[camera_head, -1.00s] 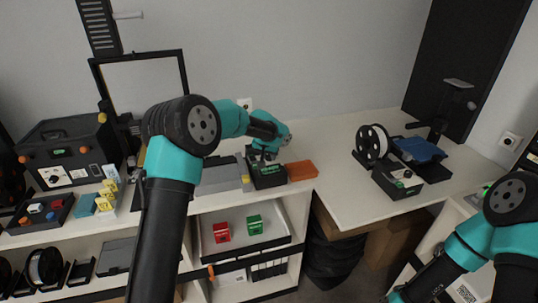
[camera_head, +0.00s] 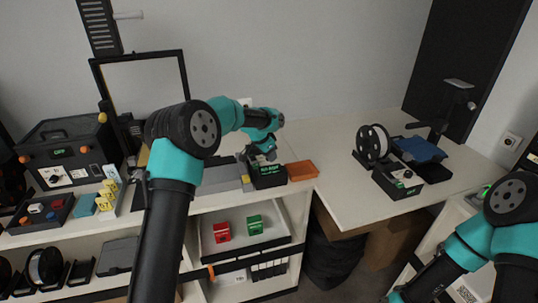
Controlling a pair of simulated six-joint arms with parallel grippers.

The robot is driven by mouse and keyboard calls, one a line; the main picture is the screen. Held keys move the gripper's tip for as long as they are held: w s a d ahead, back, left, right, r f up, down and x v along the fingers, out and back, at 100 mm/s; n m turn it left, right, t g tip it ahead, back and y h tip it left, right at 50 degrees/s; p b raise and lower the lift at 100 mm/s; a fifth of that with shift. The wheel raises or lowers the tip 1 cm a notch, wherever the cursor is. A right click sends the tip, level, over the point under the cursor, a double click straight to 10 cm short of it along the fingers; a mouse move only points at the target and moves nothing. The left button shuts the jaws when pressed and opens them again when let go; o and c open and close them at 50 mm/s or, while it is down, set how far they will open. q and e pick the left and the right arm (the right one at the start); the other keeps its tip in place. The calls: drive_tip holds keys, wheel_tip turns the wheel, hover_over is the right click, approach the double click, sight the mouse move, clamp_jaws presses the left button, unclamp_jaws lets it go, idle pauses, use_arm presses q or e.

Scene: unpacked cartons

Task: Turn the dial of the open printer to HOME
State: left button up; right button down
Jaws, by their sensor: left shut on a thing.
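The black control box (camera_head: 268,180) with a small green screen stands on the shelf top, at the right end of the open printer's grey bed (camera_head: 218,176). The printer's black upright frame (camera_head: 140,55) rises behind. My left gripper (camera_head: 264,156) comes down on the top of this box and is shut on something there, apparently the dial. The jaws and wrist hide the dial, so its pointer and setting cannot be read. The text on the screen is too small to read. My right arm reaches the bottom edge at lower right, and its gripper is out of view.
An orange tray (camera_head: 302,170) lies close to the box's right. A closed black printer (camera_head: 70,150) stands at left. Another machine's control box (camera_head: 398,185) and spool (camera_head: 373,143) stand on the right table. Red (camera_head: 222,232) and green (camera_head: 255,225) boxes sit in the tray below.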

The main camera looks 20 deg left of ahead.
idle(0.3)
use_arm(q)
drive_tip(key=o, duration=0.9)
drive_tip(key=v, duration=1.7)
drive_tip(key=shift+a+r, duration=0.1)
drive_tip(key=shift+r, duration=0.15)
